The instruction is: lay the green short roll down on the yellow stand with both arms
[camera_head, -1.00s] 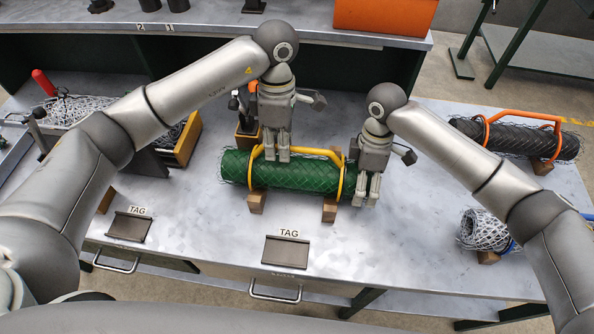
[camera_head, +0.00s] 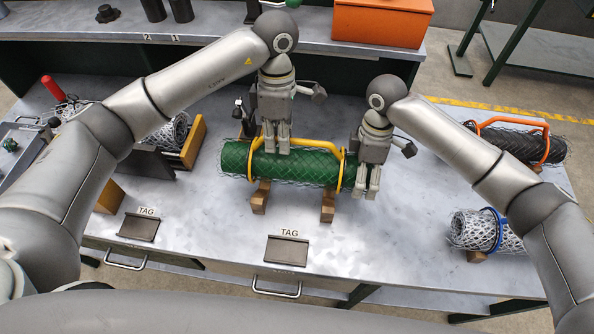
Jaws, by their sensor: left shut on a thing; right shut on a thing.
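The green roll (camera_head: 305,170) is a short mesh cylinder lying level, with a yellow handle and hoops (camera_head: 322,147) around it. My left gripper (camera_head: 277,149) is shut on the yellow handle, left of its middle. My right gripper (camera_head: 366,192) is shut at the roll's right end, and its fingers hide part of that end. Wooden blocks (camera_head: 260,198) show below the roll; more of them is visible than before, and I cannot tell if they touch it. I see no separate yellow stand that I can name surely; a yellow-brown panel (camera_head: 194,143) stands to the left.
A white mesh roll with a blue band (camera_head: 485,230) lies at right, and a dark roll with an orange handle (camera_head: 515,143) lies behind it. A grey mesh roll (camera_head: 172,132) is at left. Two TAG plates (camera_head: 286,250) sit at the front. An orange box (camera_head: 380,24) is on the back shelf.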

